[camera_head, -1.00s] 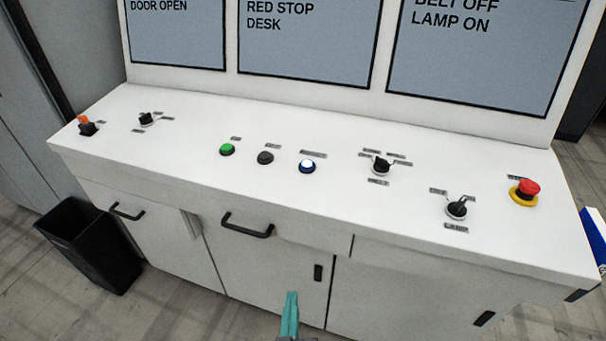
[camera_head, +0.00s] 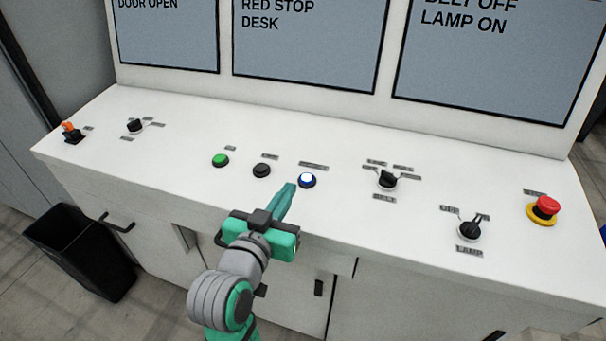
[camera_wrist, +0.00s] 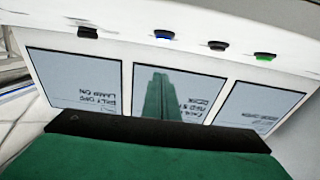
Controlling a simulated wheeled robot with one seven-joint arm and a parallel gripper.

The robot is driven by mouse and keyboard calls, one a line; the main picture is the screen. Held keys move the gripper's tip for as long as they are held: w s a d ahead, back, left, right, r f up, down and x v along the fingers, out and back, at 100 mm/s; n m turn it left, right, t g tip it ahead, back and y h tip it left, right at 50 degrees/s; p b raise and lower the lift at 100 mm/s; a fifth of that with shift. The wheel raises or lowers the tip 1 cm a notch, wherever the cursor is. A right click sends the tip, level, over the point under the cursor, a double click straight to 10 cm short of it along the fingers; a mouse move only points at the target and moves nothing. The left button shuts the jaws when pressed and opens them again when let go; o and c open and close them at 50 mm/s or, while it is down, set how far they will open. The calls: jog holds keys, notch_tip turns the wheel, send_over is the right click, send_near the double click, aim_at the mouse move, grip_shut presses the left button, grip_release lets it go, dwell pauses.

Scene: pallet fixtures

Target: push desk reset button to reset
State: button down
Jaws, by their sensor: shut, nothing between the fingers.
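My gripper (camera_head: 289,188) is shut and empty. Its tip is just left of the blue button in the head view; I cannot tell how high it is above the desk. In the wrist view, the scene is upside down, with the blue button (camera_wrist: 163,35) at the top and my closed fingers (camera_wrist: 160,95) in the middle.
A black rotary switch (camera_head: 388,179), a lamp switch (camera_head: 469,229) and a red stop button (camera_head: 543,209) are to the right. An orange-tipped switch (camera_head: 71,132) is at far left. Screens (camera_head: 305,50) stand behind the desk. A black bin (camera_head: 82,250) is on the floor.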

jog(key=shift+r, duration=0.2)
jog(key=shift+w, duration=0.1)
send_over(302, 191)
jog(key=shift+f, duration=0.65)
notch_tip(302, 191, down, 3)
jog(key=shift+r, duration=0.2)
jog(key=shift+f, duration=0.65)
